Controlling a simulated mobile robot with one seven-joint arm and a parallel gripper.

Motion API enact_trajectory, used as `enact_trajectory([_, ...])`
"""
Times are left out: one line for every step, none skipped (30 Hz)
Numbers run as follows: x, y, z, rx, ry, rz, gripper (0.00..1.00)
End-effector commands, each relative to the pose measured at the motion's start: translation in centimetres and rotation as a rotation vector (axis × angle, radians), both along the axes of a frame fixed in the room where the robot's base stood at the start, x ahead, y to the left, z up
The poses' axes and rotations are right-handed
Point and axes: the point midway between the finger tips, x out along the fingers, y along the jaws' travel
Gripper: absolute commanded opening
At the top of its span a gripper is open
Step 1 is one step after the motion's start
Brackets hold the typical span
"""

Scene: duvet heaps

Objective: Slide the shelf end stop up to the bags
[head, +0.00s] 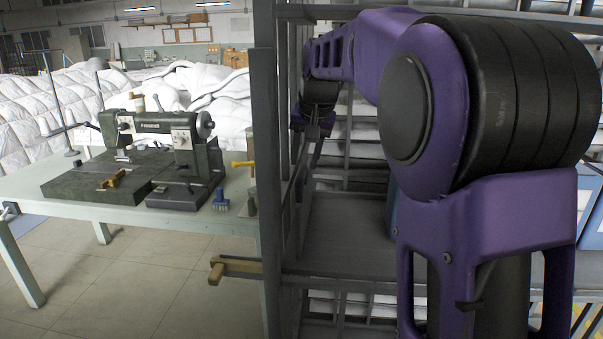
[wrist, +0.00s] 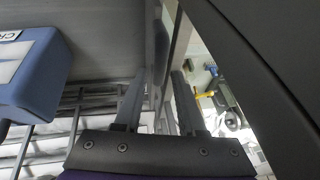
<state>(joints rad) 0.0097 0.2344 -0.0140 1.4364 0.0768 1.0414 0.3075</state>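In the wrist view a thin grey upright plate (wrist: 157,58), which looks like the shelf end stop, stands edge-on between the two fingers of my gripper (wrist: 159,78). The fingers are apart, one on each side of it; I cannot make out firm contact. A blue bag (wrist: 38,72) with a white label is to the left, apart from the plate. In the head view my gripper (head: 314,133) is small and dark at the left end of the rack, and the end stop cannot be told apart there. A sliver of blue bag (head: 392,212) shows behind my arm.
The grey rack's upright post (head: 266,170) stands close left of my gripper. The shelf board (head: 345,235) looks bare between the post and the blue bag. A green table (head: 85,206) with a sewing machine (head: 165,140) stands left of the rack. White duvets are heaped behind it.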

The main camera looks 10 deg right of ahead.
Motion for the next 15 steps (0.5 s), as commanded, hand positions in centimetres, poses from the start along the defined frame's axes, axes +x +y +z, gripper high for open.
enact_trajectory([0.4,0.1,-1.0,0.0,0.001,0.0,0.4])
enact_trajectory([0.6,0.1,-1.5,0.001,0.002,0.0,0.4])
enact_trajectory([0.8,0.1,-1.9,0.001,0.002,0.0,0.4])
enact_trajectory([1.0,0.2,-2.2,0.0,0.001,0.0,0.4])
enact_trajectory([1.1,0.2,-2.5,0.0,0.0,0.0,0.4])
enact_trajectory([1.3,0.2,-2.8,0.0,0.0,0.0,0.4])
enact_trajectory([1.4,0.2,-3.0,0.0,0.0,0.0,0.4])
enact_trajectory([1.5,0.2,-3.2,0.0,0.0,0.0,0.4])
enact_trajectory([1.5,0.2,-3.3,0.0,0.0,0.0,0.4])
enact_trajectory([1.6,0.2,-3.4,0.0,0.0,0.0,0.4])
enact_trajectory([1.6,0.2,-3.5,0.0,-0.001,0.0,0.4])
enact_trajectory([1.7,0.2,-3.5,0.001,-0.001,0.0,0.4])
enact_trajectory([1.7,0.2,-3.5,0.001,-0.001,0.0,0.4])
enact_trajectory([1.7,0.2,-3.5,0.001,-0.001,0.0,0.4])
enact_trajectory([1.7,0.2,-3.5,0.001,-0.001,0.0,0.4])
